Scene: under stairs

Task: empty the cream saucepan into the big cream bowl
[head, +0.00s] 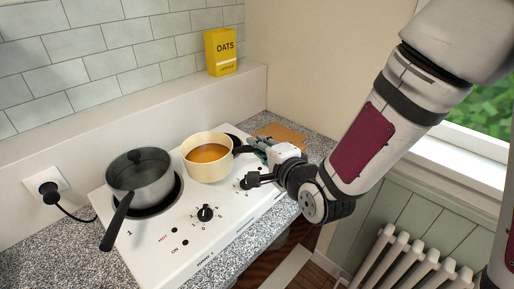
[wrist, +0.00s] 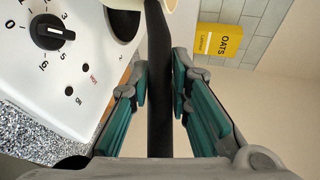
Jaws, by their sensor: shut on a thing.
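The cream saucepan (head: 206,166) is upright at the stove's right burner and holds an orange-brown liquid. I cannot tell for sure whether its base touches the hob. Its dark handle (wrist: 158,125) points right, towards my arm. My gripper (head: 260,150) is shut on this handle, with the teal-lined fingers on either side of it in the wrist view. Only a bit of the saucepan's cream wall shows at the top edge of the wrist view. The big cream bowl is not visible in either view.
A grey saucepan (head: 140,176) stands on the left burner of the white stove (head: 180,236), its black handle jutting over the front. A yellow oats box (head: 221,52) stands on the ledge behind. A brown board (head: 284,134) lies on the speckled worktop at right. A radiator (head: 410,262) is below.

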